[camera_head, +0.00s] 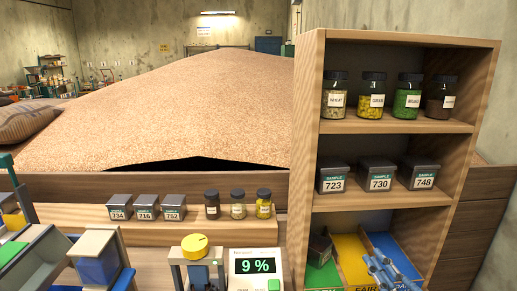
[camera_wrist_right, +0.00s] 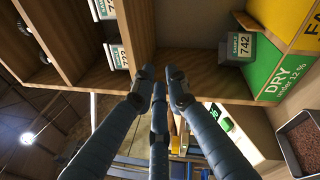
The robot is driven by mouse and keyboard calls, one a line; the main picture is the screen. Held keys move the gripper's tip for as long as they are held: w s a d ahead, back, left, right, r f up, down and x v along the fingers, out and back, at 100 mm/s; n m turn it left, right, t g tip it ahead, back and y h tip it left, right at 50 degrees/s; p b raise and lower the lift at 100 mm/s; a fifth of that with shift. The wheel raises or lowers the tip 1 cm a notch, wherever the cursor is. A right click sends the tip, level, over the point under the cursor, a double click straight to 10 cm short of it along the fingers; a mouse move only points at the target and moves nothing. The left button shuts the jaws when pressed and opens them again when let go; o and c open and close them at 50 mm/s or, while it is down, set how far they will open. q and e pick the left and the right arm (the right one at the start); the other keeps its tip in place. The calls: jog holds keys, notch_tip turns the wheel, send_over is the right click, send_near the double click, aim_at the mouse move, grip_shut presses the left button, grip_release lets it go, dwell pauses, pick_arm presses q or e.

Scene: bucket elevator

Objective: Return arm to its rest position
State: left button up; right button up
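My right gripper (camera_head: 382,268) is in front of the lower compartment of the wooden shelf, over its yellow and blue sections. A dark sample box (camera_head: 320,247) sits in the green section at the left of that compartment. In the wrist view this box, labelled 742 (camera_wrist_right: 238,48), stands beside the green "DRY under 12 %" panel (camera_wrist_right: 283,70), apart from the fingers. My left gripper does not show.
The wooden shelf (camera_head: 306,160) holds several jars above and sample boxes 723 (camera_head: 332,180), 730 (camera_head: 380,178) and 748 (camera_head: 422,177) below. A meter reading 9 % (camera_head: 255,267) stands left of it. A metal tray with grain (camera_wrist_right: 302,140) is at the wrist view's right.

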jog(key=s+d+f+m+g+h, duration=0.3)
jog(key=s+f+m+g+h, duration=0.15)
jog(key=f+m, duration=0.4)
jog(key=s+d+f+m+g+h, duration=0.3)
jog(key=s+f+m+h, duration=0.15)
jog(key=f+m, duration=0.45)
jog(key=s+a+f+m+g+y, duration=0.2)
jog(key=s+a+f+m+g, duration=0.3)
jog(key=s, duration=0.4)
jog(key=s+a+f+m+g+y, duration=0.25)
jog(key=s+a+f, duration=0.4)
jog(key=s, duration=0.35)
notch_tip(320, 180, down, 26)
jog(key=s+g, duration=0.2)
jog(key=s+d+f+n+g, duration=0.1)
jog(key=s+d+f, duration=0.1)
jog(key=s+f, duration=1.3)
jog(key=shift+s, duration=0.45)
jog(key=shift+d, duration=0.1)
